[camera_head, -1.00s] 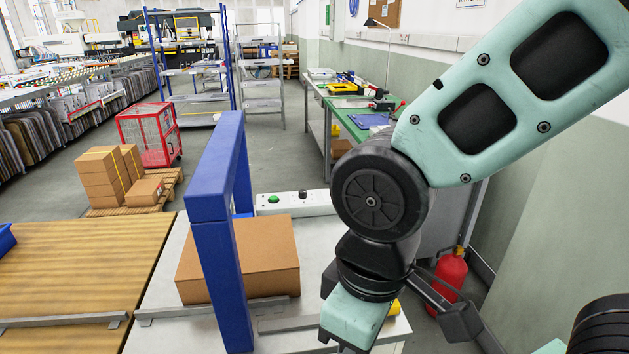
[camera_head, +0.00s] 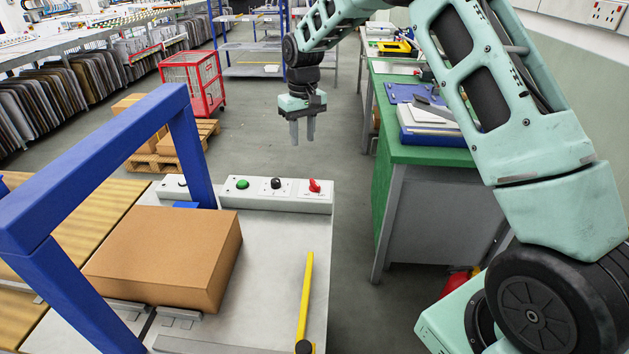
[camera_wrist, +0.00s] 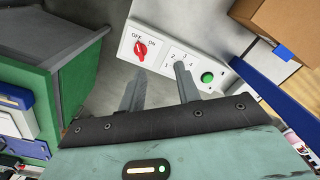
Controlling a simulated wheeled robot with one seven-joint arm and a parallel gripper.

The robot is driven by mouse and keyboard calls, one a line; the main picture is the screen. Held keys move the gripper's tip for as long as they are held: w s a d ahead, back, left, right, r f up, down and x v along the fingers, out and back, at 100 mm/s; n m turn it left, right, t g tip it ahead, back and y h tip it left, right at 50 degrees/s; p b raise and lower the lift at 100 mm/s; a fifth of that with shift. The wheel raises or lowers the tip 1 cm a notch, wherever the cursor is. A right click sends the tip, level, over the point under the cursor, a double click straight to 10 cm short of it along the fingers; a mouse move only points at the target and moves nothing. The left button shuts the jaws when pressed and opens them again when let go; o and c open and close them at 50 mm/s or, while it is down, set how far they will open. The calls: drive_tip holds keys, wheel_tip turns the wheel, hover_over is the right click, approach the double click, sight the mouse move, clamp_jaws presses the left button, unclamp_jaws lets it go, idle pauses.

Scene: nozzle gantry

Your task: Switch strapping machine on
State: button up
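The strapping machine has a blue arch (camera_head: 190,155) over a pale table top (camera_head: 265,250). At its far edge stands a white control panel (camera_head: 335,204) with a green button (camera_head: 242,184), a black knob (camera_head: 276,183) and a red switch (camera_head: 315,185). My gripper (camera_head: 302,130) points down, open and empty, above the panel in the picture and apart from the switch. Its fingers (camera_wrist: 160,88) partly cover the dial markings.
A cardboard box (camera_head: 165,255) lies under the arch. A yellow bar (camera_head: 306,295) stands at the near right of the table. A green workbench (camera_head: 425,152) with trays stands to the right. A red mesh cart (camera_head: 192,82) is behind. Grey floor between machine and bench is clear.

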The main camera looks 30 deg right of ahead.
hover_over(316, 184)
drive_tip(key=f, duration=0.2)
drive_tip(key=shift+m, duration=0.3)
wheel_tip(316, 184, down, 17)
drive_tip(key=p, duration=0.5)
clamp_jaws()
